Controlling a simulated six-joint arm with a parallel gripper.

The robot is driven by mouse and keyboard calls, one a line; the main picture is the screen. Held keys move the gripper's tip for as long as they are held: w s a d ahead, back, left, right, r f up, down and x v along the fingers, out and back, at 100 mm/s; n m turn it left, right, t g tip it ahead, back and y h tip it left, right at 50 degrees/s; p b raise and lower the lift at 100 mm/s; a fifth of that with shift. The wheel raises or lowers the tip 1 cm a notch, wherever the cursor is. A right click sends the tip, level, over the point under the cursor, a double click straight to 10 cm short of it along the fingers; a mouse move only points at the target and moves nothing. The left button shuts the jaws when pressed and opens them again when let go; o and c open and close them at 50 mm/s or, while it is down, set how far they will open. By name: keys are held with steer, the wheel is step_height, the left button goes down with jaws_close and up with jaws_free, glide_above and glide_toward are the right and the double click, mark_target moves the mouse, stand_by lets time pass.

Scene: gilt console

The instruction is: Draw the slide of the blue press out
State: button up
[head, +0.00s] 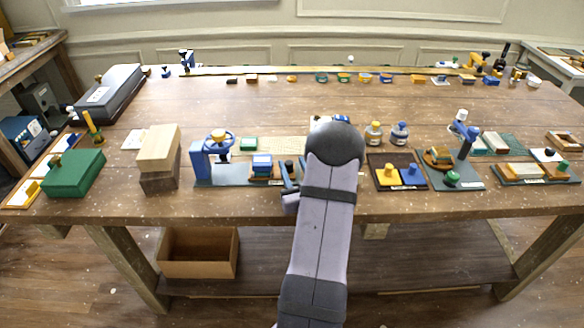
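The blue press (198,162) stands on the table left of the middle, in the head view. It has an upright blue frame, a blue handwheel with a yellow hub (220,141) and a flat blue-grey base (222,176). A small stack with a blue top (262,163) sits at the right end of the base; I cannot tell whether it rests on the slide. My gripper (290,190) is mostly hidden behind my arm, with small grey and dark parts showing just right of that stack. Its fingers, and any contact with the slide, cannot be made out.
A wooden block stack (159,155) stands close left of the press, with a green box (73,173) farther left. A dark tray with yellow and blue pieces (397,172) lies right of my arm. Two small jars (374,134) stand behind it. The mid-table behind the press is mostly clear.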

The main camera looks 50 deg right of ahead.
steer(key=shift+a, duration=0.1)
steer(key=b+v, duration=0.2)
steer(key=v, duration=0.4)
steer(key=shift+s+f+b, duration=0.1)
steer(key=shift+b, duration=0.2)
steer(key=shift+s+a, duration=0.3)
steer(key=shift+s, duration=0.15)
steer(key=shift+w, duration=0.1)
